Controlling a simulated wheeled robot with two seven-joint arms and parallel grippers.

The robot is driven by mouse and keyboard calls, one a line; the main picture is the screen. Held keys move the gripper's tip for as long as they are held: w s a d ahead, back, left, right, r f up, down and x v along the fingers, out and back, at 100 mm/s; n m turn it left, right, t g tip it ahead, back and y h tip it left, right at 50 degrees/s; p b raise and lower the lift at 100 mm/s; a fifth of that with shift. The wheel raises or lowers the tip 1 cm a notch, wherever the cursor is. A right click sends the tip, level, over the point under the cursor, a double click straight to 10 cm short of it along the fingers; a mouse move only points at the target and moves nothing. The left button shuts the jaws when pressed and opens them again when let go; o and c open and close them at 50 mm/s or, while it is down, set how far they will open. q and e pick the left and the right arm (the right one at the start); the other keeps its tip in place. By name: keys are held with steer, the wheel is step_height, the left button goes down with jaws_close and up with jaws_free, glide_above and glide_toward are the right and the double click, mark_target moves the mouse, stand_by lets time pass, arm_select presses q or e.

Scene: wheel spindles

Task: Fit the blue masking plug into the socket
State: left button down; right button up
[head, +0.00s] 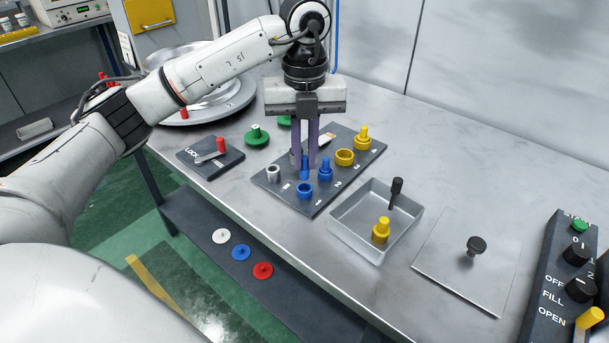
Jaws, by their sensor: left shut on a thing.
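My left gripper (306,167) points straight down over the dark numbered board (312,207), its two purple fingers shut on a blue plug (305,173). The held plug shows low between the fingertips, just behind the blue ring-shaped socket (305,191) in the picture. I cannot tell whether it touches the board. The fingers hide part of it. A second blue plug-like piece (325,171) stands upright on the board, just right of the fingers. My right gripper is not in view.
The board also carries a grey socket (273,174), a yellow ring (345,157) and a yellow plug (362,139). A lockout block (211,158) stands left; a control box (565,285) right.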

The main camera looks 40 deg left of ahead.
mark_target(305, 168)
arm_select(q)
step_height(305, 168, down, 4)
steer(key=shift+f, duration=0.2)
steer(key=shift+f, duration=0.2)
steer(key=c, duration=1.8)
jaws_free()
